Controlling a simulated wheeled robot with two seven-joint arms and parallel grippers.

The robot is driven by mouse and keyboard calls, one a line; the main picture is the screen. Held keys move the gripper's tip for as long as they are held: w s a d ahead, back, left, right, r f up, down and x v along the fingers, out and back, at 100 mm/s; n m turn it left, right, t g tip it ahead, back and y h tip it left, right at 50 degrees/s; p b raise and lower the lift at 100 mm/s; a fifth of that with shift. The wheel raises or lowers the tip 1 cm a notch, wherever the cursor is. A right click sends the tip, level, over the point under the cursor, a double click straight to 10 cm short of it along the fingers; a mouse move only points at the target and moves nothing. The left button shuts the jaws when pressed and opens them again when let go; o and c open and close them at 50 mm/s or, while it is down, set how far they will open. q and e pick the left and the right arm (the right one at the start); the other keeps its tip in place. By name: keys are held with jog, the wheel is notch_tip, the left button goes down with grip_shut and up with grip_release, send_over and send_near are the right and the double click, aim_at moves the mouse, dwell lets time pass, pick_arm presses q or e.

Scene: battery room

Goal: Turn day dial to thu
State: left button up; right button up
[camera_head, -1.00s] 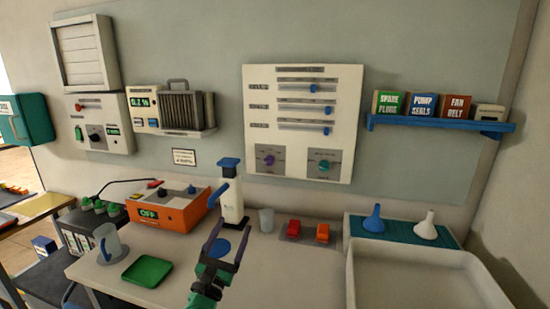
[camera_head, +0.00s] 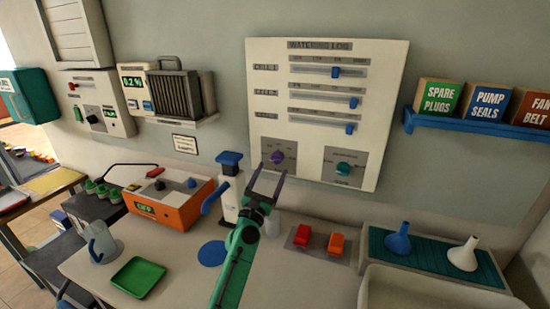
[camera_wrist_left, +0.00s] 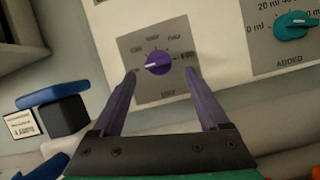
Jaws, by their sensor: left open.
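The purple day dial (camera_head: 278,157) sits on a grey plate at the lower left of the white watering log panel (camera_head: 398,120). In the left wrist view the dial (camera_wrist_left: 158,63) shows between and beyond the fingertips, with its white pointer mark toward the left; the labels around it are too blurred to read surely. My left gripper (camera_head: 267,180) is open and empty, just below the dial in the head view and apart from it. It also shows in the left wrist view (camera_wrist_left: 162,78), its fingers on either side of the dial. My right gripper is not in view.
A teal dial (camera_head: 343,169) is to the right on the same panel, below several blue sliders. A white dispenser with a blue top (camera_head: 229,160) stands just left of my gripper. Red and orange blocks (camera_head: 320,242) lie on the bench to the right.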

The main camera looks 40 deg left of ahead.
aim_at(276, 161)
pick_arm(q)
jog(key=x, duration=0.3)
jog(key=shift+w+a+r, duration=0.1)
jog(key=shift+w+r, duration=0.1)
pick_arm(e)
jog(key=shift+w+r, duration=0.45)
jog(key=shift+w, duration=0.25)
pick_arm(q)
jog(key=shift+c, duration=0.6)
grip_shut()
jog(key=shift+f, duration=0.1)
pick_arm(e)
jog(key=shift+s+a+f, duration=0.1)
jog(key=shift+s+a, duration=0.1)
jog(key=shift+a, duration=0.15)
